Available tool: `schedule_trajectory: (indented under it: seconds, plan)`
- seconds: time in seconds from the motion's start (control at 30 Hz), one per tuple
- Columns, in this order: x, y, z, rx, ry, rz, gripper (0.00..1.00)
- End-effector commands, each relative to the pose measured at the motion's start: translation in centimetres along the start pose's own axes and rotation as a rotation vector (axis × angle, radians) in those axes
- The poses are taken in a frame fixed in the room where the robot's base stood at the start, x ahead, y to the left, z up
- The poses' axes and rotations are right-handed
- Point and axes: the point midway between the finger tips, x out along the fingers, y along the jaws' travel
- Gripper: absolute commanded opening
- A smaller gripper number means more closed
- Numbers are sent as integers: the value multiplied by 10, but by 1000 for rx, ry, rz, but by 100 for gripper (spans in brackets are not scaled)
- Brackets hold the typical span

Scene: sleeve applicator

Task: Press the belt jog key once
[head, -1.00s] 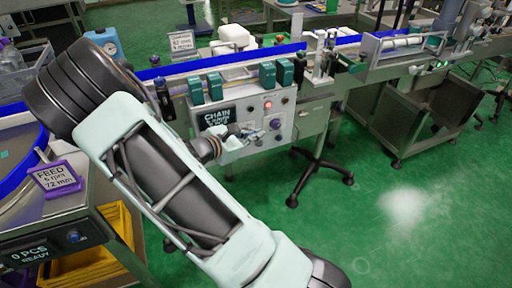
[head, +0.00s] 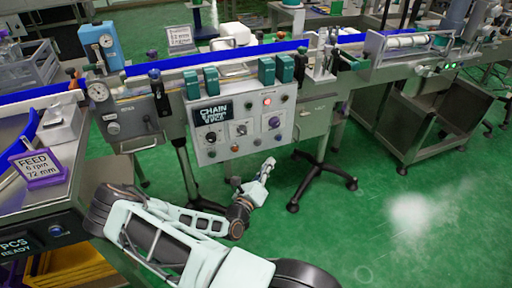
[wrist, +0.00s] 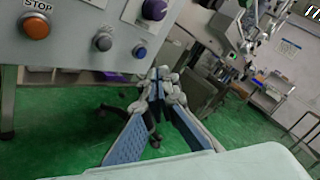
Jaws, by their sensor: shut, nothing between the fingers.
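A grey control panel (head: 219,144) hangs on the front of the conveyor, with a dark display reading CHAIN, a lit red lamp, knobs and small buttons. The belt jog key cannot be told apart by label. In the wrist view the panel (wrist: 90,45) fills the upper left, with an orange STOP button (wrist: 36,27), a grey button (wrist: 103,41), a blue-grey button (wrist: 139,51) and a purple knob (wrist: 154,9). My gripper (head: 268,163) is shut and empty, below and right of the panel and apart from it. Its fingers also show in the wrist view (wrist: 158,78).
The conveyor with blue rails (head: 215,58) runs across above the panel. Green blocks (head: 266,70) stand on its edge. A black-footed stand (head: 322,177) is right of my gripper. A purple FEED sign (head: 37,167) stands at left. Green floor in front is open.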

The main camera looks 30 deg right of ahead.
Motion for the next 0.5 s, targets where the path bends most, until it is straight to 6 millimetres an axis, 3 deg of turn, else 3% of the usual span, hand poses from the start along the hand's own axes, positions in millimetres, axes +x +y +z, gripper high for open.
schedule_trajectory:
  seconds: [0.2,0.5]
  plan:
    - [1,6,-16,-77,-31,18,0]
    - [1,6,-16,-81,-32,19,0]
